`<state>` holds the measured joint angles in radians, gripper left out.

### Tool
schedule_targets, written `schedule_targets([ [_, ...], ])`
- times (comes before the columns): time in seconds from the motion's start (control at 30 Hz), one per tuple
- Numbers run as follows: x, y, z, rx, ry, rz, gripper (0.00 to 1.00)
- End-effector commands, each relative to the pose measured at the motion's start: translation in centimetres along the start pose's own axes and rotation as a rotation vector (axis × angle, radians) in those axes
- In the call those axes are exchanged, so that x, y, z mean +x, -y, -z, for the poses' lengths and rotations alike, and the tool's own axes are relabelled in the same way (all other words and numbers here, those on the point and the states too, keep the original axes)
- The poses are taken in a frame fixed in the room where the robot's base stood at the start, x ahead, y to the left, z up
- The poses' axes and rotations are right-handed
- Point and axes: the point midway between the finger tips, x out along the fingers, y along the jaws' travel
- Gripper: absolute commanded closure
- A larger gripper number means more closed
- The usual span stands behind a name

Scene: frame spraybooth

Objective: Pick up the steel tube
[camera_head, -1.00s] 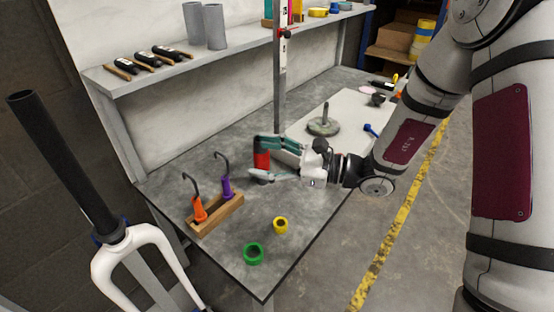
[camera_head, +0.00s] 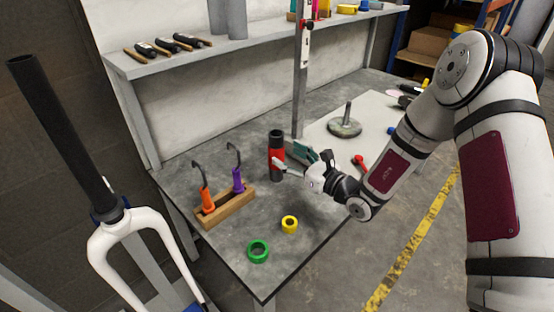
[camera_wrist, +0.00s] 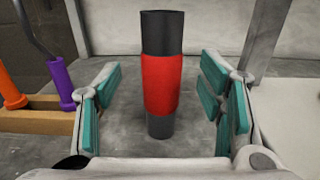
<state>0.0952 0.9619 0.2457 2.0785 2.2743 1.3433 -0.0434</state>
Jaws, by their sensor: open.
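The steel tube (camera_head: 276,145) is dark with a wide red band. In the wrist view the tube (camera_wrist: 162,85) rises in the middle, between the two spread fingers with teal pads. Gaps show on both sides of it. My gripper is open and holds nothing.
A wooden block (camera_head: 226,209) with an orange-handled and a purple-handled hook tool stands left of the tube. A yellow ring (camera_head: 289,224) and green ring (camera_head: 258,251) lie in front. A metal post (camera_head: 300,85) rises behind. A white fork (camera_head: 140,225) stands at left.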

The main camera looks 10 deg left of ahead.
Motion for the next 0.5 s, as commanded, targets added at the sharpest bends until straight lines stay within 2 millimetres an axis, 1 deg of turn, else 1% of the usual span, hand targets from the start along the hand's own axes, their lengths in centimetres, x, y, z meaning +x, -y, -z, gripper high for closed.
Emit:
schedule_targets([
  [0.17,1.1,0.0,-0.1,-0.001,0.002,-0.002,0.37],
  [0.4,4.4,0.2,-0.5,-0.002,0.002,-0.003,0.37],
  [0.5,5.3,0.3,-0.6,0.000,0.001,-0.001,0.37],
])
